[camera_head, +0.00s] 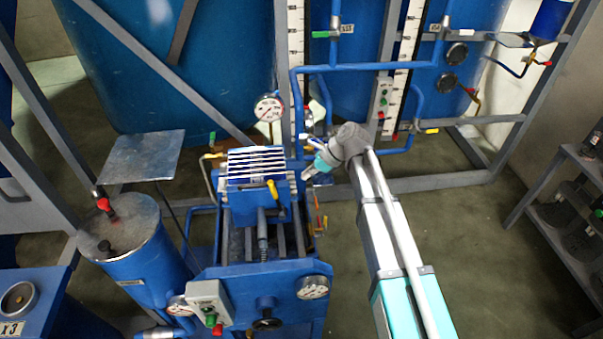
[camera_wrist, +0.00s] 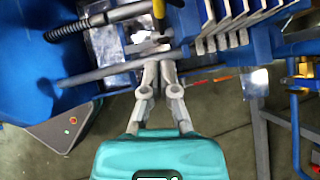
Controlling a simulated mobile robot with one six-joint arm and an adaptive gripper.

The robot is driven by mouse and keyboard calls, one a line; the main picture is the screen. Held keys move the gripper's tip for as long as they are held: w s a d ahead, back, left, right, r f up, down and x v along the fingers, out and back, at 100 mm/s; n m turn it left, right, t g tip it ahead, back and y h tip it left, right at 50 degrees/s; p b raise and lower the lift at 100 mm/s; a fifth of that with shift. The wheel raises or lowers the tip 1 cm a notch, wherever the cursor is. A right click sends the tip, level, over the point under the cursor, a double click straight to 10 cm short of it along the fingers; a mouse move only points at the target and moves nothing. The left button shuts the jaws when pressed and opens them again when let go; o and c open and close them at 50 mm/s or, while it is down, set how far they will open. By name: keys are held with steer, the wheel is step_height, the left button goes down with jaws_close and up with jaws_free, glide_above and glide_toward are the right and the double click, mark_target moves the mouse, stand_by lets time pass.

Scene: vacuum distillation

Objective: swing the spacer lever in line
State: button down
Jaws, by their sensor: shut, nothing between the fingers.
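The lever with a yellow handle (camera_head: 273,190), which I take to be the spacer lever, is on the front of the blue plate press, below its pale plates (camera_head: 255,163). In the wrist view a yellow handle end (camera_wrist: 159,9) shows at the top, beyond my fingertips. My gripper (camera_head: 306,177) is at the right side of the press, to the right of the lever and apart from it. In the wrist view my gripper (camera_wrist: 159,66) has its fingers together with nothing between them, close to a grey rail (camera_wrist: 110,73). Whether the fingers touch the rail I cannot tell.
A spring-wrapped spindle (camera_head: 262,236) runs down the middle of the press. A gauge (camera_head: 269,108) and blue pipes (camera_head: 293,110) stand behind it. A blue cylinder (camera_head: 140,250) is on the left. The floor (camera_head: 490,240) to the right of my arm is clear.

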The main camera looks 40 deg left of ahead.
steer(key=shift+p+v, duration=0.8)
steer(key=shift+v, duration=0.55)
steer(key=shift+s, duration=0.1)
steer(key=w+d+f+n+t+h, duration=0.1)
steer(key=w+d+n, duration=0.15)
steer(key=d, duration=0.85)
steer(key=w+d+f+n+t+h, duration=0.1)
steer(key=w+d+t, duration=0.15)
steer(key=d, duration=0.75)
steer(key=w+d+f+n+h, duration=0.15)
steer(key=w+d, duration=0.25)
steer(key=d, duration=0.7)
steer(key=s+d+n+h, duration=0.1)
steer(key=s+d+n, duration=0.1)
steer(key=d, duration=1.1)
steer(key=s+d+n+t+h, duration=0.1)
steer(key=s+d+n+h, duration=0.1)
steer(key=d, duration=1.2)
steer(key=shift+s+d+f+n, duration=0.3)
steer(key=shift+s+n, duration=0.5)
steer(key=shift+s, duration=0.35)
steer(key=shift+a, duration=0.1)
steer(key=shift+a, duration=0.1)
